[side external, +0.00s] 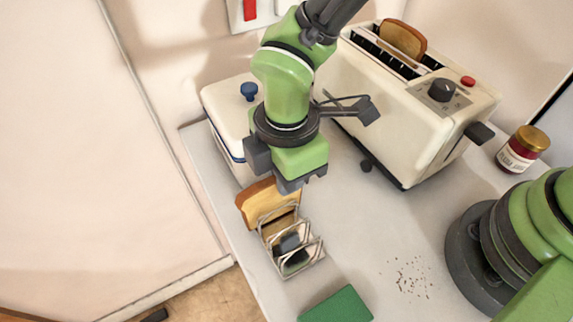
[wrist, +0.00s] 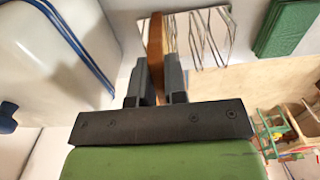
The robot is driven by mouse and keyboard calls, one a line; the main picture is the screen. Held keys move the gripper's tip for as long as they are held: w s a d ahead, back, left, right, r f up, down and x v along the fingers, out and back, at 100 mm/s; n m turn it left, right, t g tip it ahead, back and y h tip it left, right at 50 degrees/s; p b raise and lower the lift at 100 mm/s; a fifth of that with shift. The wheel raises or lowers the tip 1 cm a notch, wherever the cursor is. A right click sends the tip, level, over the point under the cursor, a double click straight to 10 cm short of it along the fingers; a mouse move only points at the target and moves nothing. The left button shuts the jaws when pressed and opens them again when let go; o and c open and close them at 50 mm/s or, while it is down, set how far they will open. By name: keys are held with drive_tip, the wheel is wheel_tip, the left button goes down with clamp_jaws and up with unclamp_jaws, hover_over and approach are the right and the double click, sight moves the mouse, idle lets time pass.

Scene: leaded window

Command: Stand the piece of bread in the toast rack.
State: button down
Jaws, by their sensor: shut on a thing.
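The piece of bread (side external: 257,199) is upright, a tan slice with a brown crust, at the far end of the wire toast rack (side external: 303,259). My gripper (side external: 288,187) is above it and shut on it. In the wrist view the bread (wrist: 155,42) stands edge-on between the two fingers (wrist: 155,82), beside the left end of the rack (wrist: 204,35). The rack's end wire passes in front of the bread in the side view. I cannot tell whether its lower edge is inside the end slot.
A cream toaster (side external: 420,130) with another slice (side external: 403,39) stands at the back right. A white box with a blue knob (side external: 249,91) stands close behind the bread. A green cloth or block (side external: 337,306), crumbs (side external: 411,278) and a jar (side external: 523,149) are on the counter.

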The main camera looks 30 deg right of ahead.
idle(0.4)
drive_tip(key=c, duration=1.1)
unclamp_jaws()
wheel_tip(320, 180, up, 10)
